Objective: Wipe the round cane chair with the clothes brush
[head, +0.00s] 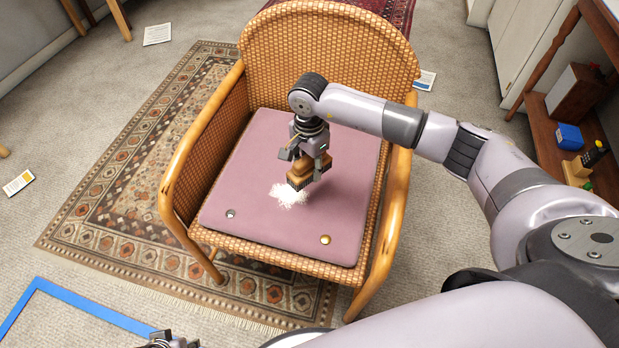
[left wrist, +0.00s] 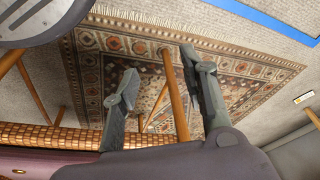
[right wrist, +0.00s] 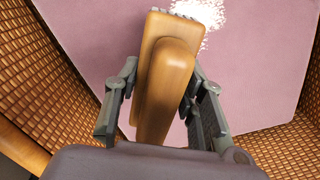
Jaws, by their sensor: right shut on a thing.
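The round cane chair (head: 330,45) stands in the middle of the head view with a pink seat cushion (head: 265,160). A patch of white crumbs or powder (head: 288,196) lies on the cushion; it also shows in the right wrist view (right wrist: 205,12). My right gripper (head: 308,165) is shut on the wooden clothes brush (right wrist: 165,90), bristles down, at the patch's edge. I cannot tell whether the bristles touch the cushion. My left gripper (left wrist: 160,85) is open and empty beside the chair's front; only its tip (head: 168,342) shows in the head view.
Two round metal things, one silvery (head: 230,213) and one brass (head: 325,239), lie on the cushion's front part. A patterned rug (head: 120,200) lies under the chair. Blue tape (head: 90,313) marks the floor at front left. A wooden shelf (head: 545,125) stands at right.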

